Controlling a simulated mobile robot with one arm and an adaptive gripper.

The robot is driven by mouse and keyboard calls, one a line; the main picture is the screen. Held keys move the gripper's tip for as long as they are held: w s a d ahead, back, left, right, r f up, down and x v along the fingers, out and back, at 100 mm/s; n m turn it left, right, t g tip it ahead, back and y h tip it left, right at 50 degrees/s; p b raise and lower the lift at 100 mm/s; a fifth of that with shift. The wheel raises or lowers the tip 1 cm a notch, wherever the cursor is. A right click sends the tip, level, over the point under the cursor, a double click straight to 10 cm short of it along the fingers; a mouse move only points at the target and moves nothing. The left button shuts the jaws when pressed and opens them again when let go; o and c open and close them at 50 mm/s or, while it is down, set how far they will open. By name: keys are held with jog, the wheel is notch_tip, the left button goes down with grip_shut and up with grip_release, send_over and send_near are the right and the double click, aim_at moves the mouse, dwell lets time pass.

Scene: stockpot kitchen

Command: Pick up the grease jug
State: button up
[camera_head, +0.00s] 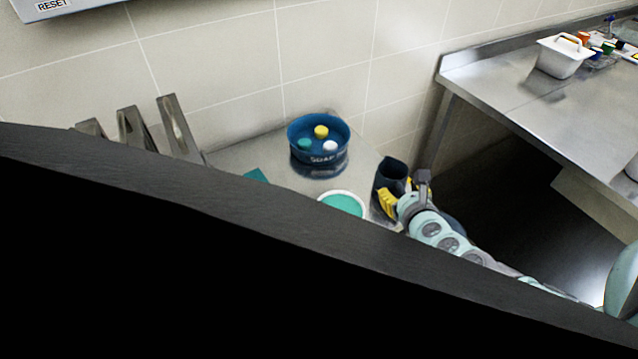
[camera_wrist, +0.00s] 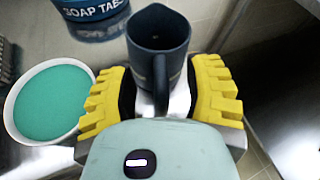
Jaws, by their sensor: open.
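The grease jug is a dark blue-grey open-topped jug (camera_wrist: 158,38) with a handle facing my wrist. It stands upright between the yellow pads of my gripper (camera_wrist: 160,95) in the wrist view. The fingers are open, one on each side of it; whether either pad touches it I cannot tell. In the head view the jug (camera_head: 390,174) stands near the right end of the steel counter, with my gripper (camera_head: 398,198) at its near side. The jug's lower part is partly hidden by my gripper.
A blue soap tub (camera_head: 318,150) with coloured tablets stands behind and left. A white bowl with green contents (camera_head: 343,203) is just left of the jug. A dark edge hides the lower left of the head view. A steel table (camera_head: 545,95) is at right, past a gap.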

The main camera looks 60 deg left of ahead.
jog(key=shift+w+a+f, duration=0.1)
jog(key=shift+a+f, duration=0.1)
jog(key=shift+a, duration=0.1)
grip_shut()
dwell(0.4)
